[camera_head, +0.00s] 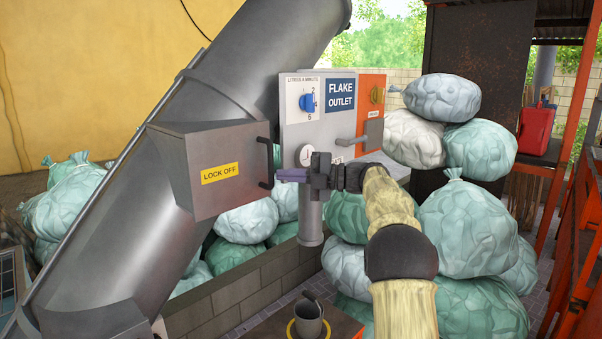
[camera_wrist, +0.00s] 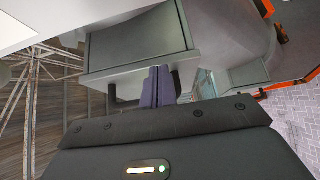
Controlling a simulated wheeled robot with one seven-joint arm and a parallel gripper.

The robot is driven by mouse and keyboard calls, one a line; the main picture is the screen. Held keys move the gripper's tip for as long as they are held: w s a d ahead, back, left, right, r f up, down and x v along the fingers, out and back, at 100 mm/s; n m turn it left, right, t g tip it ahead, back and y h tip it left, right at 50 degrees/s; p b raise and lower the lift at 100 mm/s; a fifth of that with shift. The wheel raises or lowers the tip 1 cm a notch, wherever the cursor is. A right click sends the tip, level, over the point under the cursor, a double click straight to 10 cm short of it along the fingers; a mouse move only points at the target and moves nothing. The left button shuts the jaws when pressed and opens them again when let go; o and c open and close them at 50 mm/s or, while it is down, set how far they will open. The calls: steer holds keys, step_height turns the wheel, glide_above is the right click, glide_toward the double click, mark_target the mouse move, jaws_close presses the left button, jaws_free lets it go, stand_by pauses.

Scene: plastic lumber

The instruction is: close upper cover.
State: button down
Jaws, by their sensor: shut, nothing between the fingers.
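A grey box-shaped cover (camera_head: 215,150) with a yellow LOCK OFF label stands out from the upper part of the big slanted grey pipe (camera_head: 150,215). A black handle (camera_head: 266,163) is on its right side. I cannot tell how far the cover is open. My gripper (camera_head: 281,174) is shut and empty, its purple fingers pointing left at the lower part of the handle. Whether they touch it is unclear. In the wrist view the shut fingers (camera_wrist: 158,88) stand before the lower edge of the grey cover (camera_wrist: 140,42), with dark handle parts beside and behind them.
A control panel (camera_head: 318,125) with a blue knob and a FLAKE OUTLET sign stands on a post just behind my gripper. Bulging bags (camera_head: 470,225) are piled at the right.

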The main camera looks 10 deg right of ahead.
steer(key=w+d+p, duration=0.3)
steer(key=d+p, duration=0.3)
steer(key=d, duration=0.1)
steer(key=shift+w+r, duration=0.15)
steer(key=shift+r, duration=0.3)
stand_by(0.4)
steer(key=p, duration=0.2)
steer(key=w+p, duration=0.1)
steer(key=shift+d+f+p, duration=0.2)
steer(key=shift+d+p, duration=0.15)
steer(key=shift+w+f, duration=0.15)
